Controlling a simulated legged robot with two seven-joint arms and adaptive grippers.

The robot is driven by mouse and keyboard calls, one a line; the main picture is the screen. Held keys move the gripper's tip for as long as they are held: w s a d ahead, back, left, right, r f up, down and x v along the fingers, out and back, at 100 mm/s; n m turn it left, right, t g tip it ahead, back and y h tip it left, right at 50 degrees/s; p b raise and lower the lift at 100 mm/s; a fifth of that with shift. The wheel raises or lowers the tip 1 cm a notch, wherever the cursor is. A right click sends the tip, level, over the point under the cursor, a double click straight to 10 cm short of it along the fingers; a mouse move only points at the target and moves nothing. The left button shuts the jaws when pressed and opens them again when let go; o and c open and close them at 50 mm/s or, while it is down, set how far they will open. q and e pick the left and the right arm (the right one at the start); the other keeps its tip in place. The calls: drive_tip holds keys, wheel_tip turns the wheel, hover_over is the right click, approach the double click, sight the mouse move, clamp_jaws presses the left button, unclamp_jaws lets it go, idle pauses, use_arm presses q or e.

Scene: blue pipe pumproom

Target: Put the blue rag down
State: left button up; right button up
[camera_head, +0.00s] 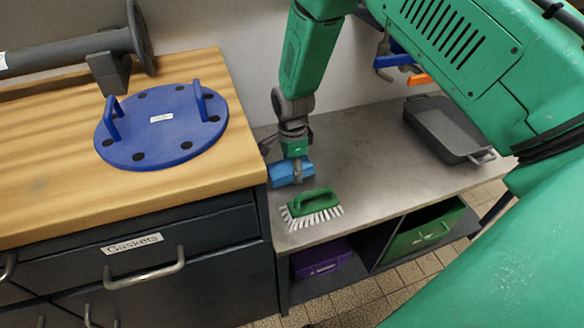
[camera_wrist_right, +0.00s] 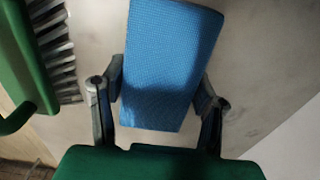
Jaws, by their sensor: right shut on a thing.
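The blue rag (camera_head: 283,173) is a folded block at the left part of the grey metal bench (camera_head: 355,165), behind the brush. My right gripper (camera_head: 293,161) points down at it. In the right wrist view the rag (camera_wrist_right: 170,62) lies between the two fingers of my right gripper (camera_wrist_right: 160,85), which are shut on its sides. The rag is low over the bench surface; I cannot tell whether it touches. My left gripper is not in view.
A green scrub brush (camera_head: 314,207) lies close in front of the rag. A dark tray (camera_head: 445,128) sits at the bench's right. The higher wooden worktop (camera_head: 215,150) with a blue flange cover (camera_head: 160,130) borders the left. The bench middle is clear.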

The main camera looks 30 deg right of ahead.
drive_tip(key=shift+d+f, duration=0.15)
drive_tip(key=shift+d, duration=0.35)
drive_tip(key=o, duration=1.5)
drive_tip(key=shift+d+f, duration=0.1)
drive_tip(key=shift+f, duration=0.05)
drive_tip(key=shift+c, duration=0.2)
drive_tip(key=shift+a, duration=0.35)
drive_tip(key=shift+b, duration=0.3)
drive_tip(key=r, duration=0.2)
drive_tip(key=r+p, duration=0.1)
drive_tip(key=r, duration=0.1)
drive_tip(key=r+p, duration=0.1)
drive_tip(key=r, duration=0.1)
drive_tip(key=shift+w+d+r, duration=0.15)
drive_tip(key=shift+d+r, duration=0.15)
drive_tip(key=shift+r, duration=0.05)
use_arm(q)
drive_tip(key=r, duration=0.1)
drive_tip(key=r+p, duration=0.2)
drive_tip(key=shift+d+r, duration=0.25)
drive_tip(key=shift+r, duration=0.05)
use_arm(e)
wheel_tip(320, 180, up, 7)
drive_tip(key=shift+a+r, duration=0.15)
drive_tip(key=shift+a, duration=0.05)
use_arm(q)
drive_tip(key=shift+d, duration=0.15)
use_arm(e)
drive_tip(key=shift+d, duration=0.15)
